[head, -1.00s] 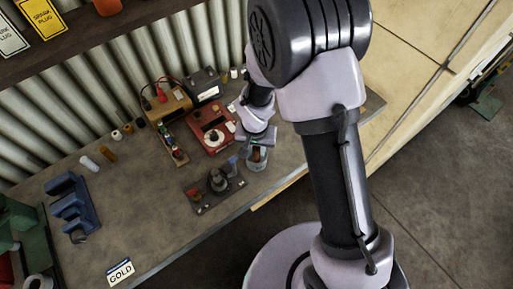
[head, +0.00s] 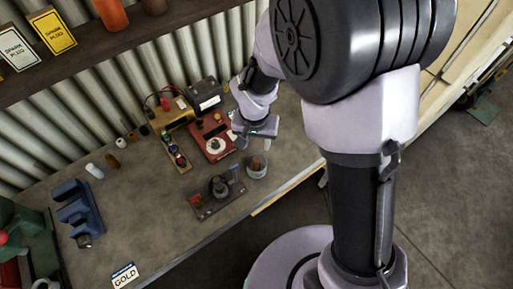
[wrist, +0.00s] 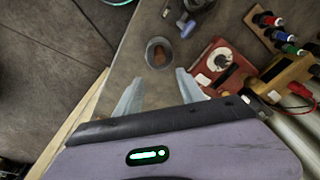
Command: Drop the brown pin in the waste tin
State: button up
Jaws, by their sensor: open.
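The waste tin (head: 256,168) is a small grey round container on the bench, near its front edge. The brown pin (head: 257,161) stands inside it, with its top showing at the mouth. In the wrist view the tin (wrist: 150,46) lies just beyond my fingertips, with the brown pin (wrist: 159,56) inside its rim. My gripper (wrist: 158,77) is open, with nothing between its two pale fingers. In the head view my gripper (head: 256,130) is above and behind the tin, apart from it.
A dark fixture block (head: 216,193) stands left of the tin. A red device with a white dial (head: 213,145) and a rack of coloured plugs (head: 178,158) are behind it. A blue holder (head: 77,208) and a GOLD card (head: 124,275) are at left. The middle-left bench is clear.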

jog(key=s+d+r+m+t, duration=0.1)
jog(key=s+d+r, duration=0.15)
jog(key=r, duration=0.55)
jog(key=s+d+r+t, duration=0.1)
jog(key=d+r, duration=0.2)
jog(key=r, duration=0.4)
jog(key=s+d+r+m+t+y, duration=0.1)
jog(key=s+d+r+t+y, duration=0.1)
jog(key=s+r, duration=0.6)
jog(key=s+d, duration=0.1)
jog(key=s, duration=0.3)
jog(key=shift+s+r, duration=0.15)
jog(key=shift+r, duration=0.1)
jog(key=shift+d, duration=0.15)
